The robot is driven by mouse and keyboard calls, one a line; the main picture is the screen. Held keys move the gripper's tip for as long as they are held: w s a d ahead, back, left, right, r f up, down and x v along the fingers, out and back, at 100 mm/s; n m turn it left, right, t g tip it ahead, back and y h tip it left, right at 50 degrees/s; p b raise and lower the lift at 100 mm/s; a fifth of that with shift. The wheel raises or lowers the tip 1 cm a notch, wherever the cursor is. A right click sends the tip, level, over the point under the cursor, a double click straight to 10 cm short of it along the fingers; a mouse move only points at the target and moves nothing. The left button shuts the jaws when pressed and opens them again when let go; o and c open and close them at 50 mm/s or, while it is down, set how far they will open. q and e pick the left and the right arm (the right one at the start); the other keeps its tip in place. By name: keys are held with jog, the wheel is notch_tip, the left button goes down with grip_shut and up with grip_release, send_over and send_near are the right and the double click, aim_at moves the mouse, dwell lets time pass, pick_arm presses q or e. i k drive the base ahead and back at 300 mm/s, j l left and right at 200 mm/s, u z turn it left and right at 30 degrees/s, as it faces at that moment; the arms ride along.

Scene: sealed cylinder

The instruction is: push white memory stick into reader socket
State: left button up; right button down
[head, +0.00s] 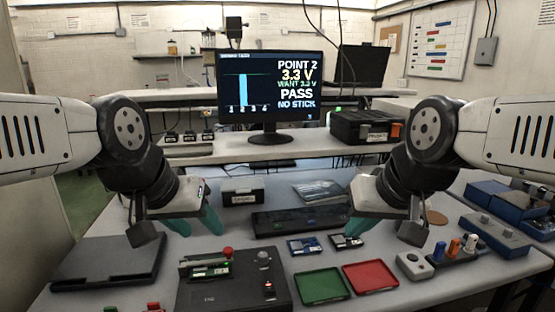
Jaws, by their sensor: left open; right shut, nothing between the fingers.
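A row of small upright sticks stands in a dark rack (456,258) at the right of the table. One is blue (439,251), one looks orange (454,248) and one looks whitish (470,244); I cannot tell for sure which is the white memory stick. The reader socket is too small to make out. The monitor (270,90) reads "NO STICK", "PASS" and "3.3 V". My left gripper (197,226) is open and empty above the left of the table. My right gripper (354,224) is shut and empty, left of the rack.
A black fixture box (236,292) with a green board and red knob stands at front. Green (322,286) and red (370,277) trays lie beside it. A button box (413,265) stands left of the rack. A dark flat case (108,262) lies at left.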

aim_at(473, 239)
jog(key=z, duration=1.6)
jog(key=i+l+u, duration=0.4)
jog(key=l, duration=0.2)
jog(key=i+l+u, duration=0.4)
jog(key=l, duration=0.35)
